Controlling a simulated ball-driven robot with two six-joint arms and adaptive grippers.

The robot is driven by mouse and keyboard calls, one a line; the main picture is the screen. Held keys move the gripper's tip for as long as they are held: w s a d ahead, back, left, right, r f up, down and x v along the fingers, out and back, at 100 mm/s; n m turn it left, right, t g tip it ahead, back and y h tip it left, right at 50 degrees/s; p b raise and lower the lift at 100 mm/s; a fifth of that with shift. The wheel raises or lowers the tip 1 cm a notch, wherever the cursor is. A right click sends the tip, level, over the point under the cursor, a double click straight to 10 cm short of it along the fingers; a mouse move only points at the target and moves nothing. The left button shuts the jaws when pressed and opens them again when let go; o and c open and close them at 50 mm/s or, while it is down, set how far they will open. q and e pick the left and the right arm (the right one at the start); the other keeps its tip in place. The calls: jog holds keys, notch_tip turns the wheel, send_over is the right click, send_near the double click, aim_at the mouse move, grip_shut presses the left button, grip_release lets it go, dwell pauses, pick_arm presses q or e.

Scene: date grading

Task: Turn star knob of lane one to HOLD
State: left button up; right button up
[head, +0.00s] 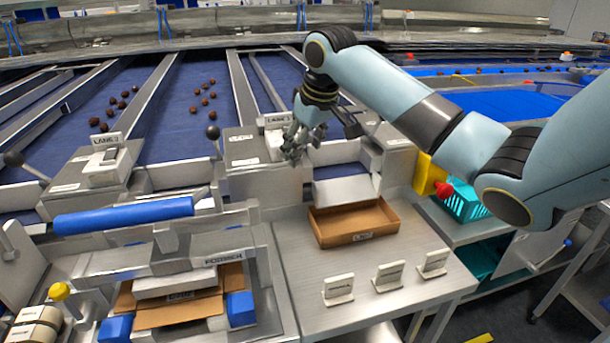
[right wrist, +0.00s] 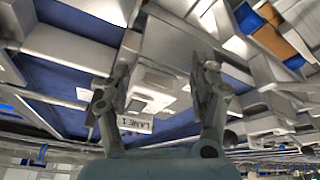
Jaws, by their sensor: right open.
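The white lane one sign (head: 277,119) stands on a grey metal housing at the centre of the head view. It also shows upside down in the right wrist view (right wrist: 136,124), between the fingers. My right gripper (head: 293,152) is open, in front of this housing, with its fingers pointing down. My left gripper is not in view.
A black ball-topped lever (head: 213,132) stands left of the housing. A brown cardboard tray (head: 350,238) sits below the gripper, with several white signs (head: 338,289) in front. A red button (head: 444,190) is at the right. A blue roller (head: 124,215) lies at the left.

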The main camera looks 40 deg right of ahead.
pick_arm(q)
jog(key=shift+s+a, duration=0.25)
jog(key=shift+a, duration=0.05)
pick_arm(e)
jog(key=shift+n, duration=0.3)
jog(key=s+a+f, duration=0.2)
jog(key=s+a, duration=0.1)
jog(key=shift+s+a+f, duration=0.25)
jog(key=shift+a+f, duration=0.05)
jog(key=shift+f, duration=0.05)
